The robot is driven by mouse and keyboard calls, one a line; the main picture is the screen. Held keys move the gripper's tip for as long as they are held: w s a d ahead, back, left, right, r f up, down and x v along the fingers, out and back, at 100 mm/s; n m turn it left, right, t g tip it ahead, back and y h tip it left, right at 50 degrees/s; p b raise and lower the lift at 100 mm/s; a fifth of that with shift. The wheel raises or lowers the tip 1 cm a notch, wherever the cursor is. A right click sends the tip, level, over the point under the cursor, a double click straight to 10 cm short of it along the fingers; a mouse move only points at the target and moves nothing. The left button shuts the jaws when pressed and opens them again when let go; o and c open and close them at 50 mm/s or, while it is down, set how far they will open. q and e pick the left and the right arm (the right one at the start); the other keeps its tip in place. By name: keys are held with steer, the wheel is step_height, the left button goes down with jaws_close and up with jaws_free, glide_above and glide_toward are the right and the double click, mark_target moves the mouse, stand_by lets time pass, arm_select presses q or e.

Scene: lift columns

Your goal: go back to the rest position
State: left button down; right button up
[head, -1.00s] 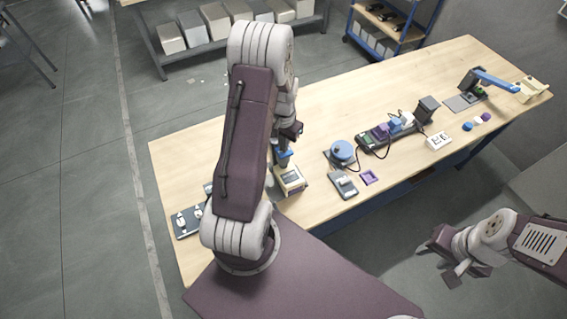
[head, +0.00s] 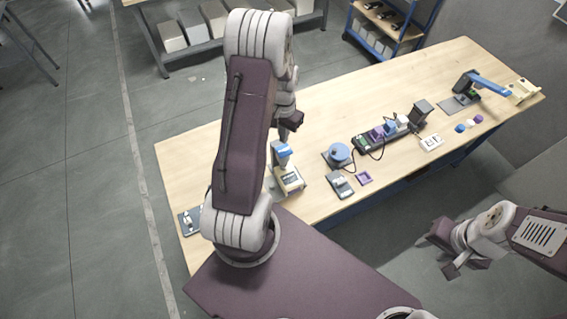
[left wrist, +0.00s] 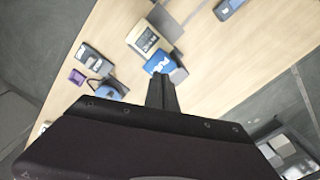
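My left gripper (head: 297,121) hangs above the wooden bench in the head view, partly hidden behind my own raised left arm. In the left wrist view its dark fingers (left wrist: 162,92) are together with nothing between them. They are above the bench, apart from the blue-topped device (left wrist: 160,62) in that picture. My right gripper (head: 450,266) is at the lower right of the head view, off the bench's front side over the floor. It looks empty, but its finger gap is too small to make out.
The wooden bench (head: 330,115) carries a blue-topped device (head: 281,152), a round blue item (head: 340,152), a grey handheld device (head: 341,184), a purple square (head: 365,178) and a blue-armed device (head: 490,82) at the far right. Shelves stand behind. The bench's back middle is clear.

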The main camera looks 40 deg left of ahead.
arm_select(q)
steer(key=shift+f, duration=0.15)
steer(key=d+f+m+t+b, duration=0.25)
steer(key=d+f+b, duration=0.35)
steer(key=d+b, duration=0.7)
steer(key=s+d+f+n+b, duration=0.1)
steer(key=s+b, duration=0.1)
steer(key=s, duration=0.3)
steer(key=s+d+f+n+g+b, duration=0.1)
steer(key=s+b, duration=0.1)
steer(key=s, duration=0.3)
steer(key=shift+f, duration=0.3)
steer(key=shift+s, duration=0.25)
